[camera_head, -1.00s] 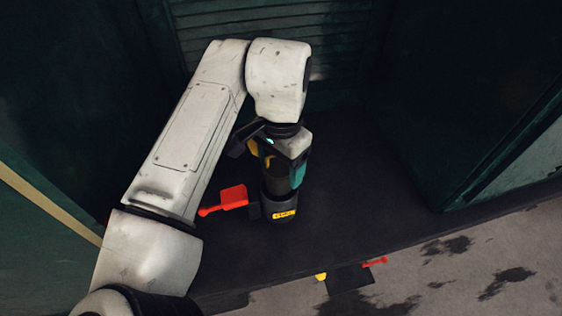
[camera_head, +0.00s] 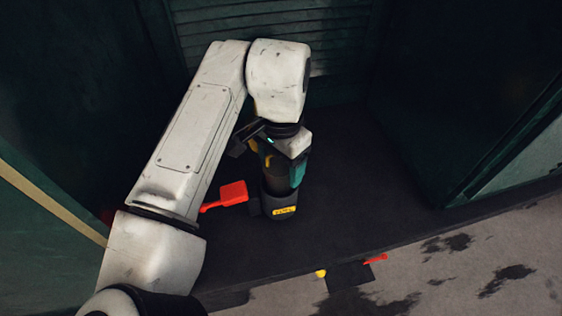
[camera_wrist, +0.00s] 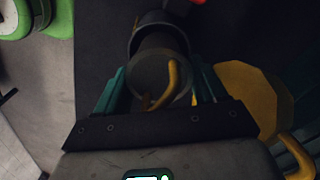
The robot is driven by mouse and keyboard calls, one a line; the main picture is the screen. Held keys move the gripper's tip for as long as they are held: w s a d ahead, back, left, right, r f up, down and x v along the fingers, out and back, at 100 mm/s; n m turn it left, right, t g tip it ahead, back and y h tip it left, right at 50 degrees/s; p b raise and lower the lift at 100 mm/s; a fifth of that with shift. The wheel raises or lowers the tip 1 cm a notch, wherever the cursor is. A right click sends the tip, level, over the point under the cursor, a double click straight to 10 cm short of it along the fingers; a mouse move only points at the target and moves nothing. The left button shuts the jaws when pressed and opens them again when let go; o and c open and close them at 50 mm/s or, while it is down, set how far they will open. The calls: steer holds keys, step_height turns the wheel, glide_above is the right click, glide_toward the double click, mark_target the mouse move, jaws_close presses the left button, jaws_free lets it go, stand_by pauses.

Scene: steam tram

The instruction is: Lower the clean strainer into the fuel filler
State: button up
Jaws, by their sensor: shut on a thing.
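My gripper (camera_head: 281,176) points down and is shut on the clean strainer. In the wrist view the strainer (camera_wrist: 152,75) is a dark round cup with a curved yellow handle (camera_wrist: 172,84), between my teal fingers. The fuel filler (camera_head: 281,207) is a dark upright cylinder with a yellow label on its front. It also shows in the wrist view, where its wide rim (camera_wrist: 158,18) is around the strainer's lower part. In the head view the strainer is mostly hidden by my fingers, directly above the filler mouth. I cannot tell how deep it sits.
A red handle-like piece (camera_head: 232,193) is just left of the filler. A dark deck (camera_head: 345,190) surrounds it, with dark green walls (camera_head: 470,100) around. A pale stained floor (camera_head: 440,270) lies beyond the deck edge. A flat yellow shape (camera_wrist: 245,88) is right of my fingers.

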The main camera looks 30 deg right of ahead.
steer(key=shift+f+b, duration=0.45)
steer(key=shift+f, duration=0.5)
stand_by(0.3)
steer(key=shift+f, duration=0.4)
steer(key=shift+r, duration=0.15)
steer(key=o, duration=1.1)
steer(key=shift+f, duration=0.2)
steer(key=shift+s, duration=0.1)
steer(key=shift+c, duration=0.6)
steer(key=shift+o, duration=0.6)
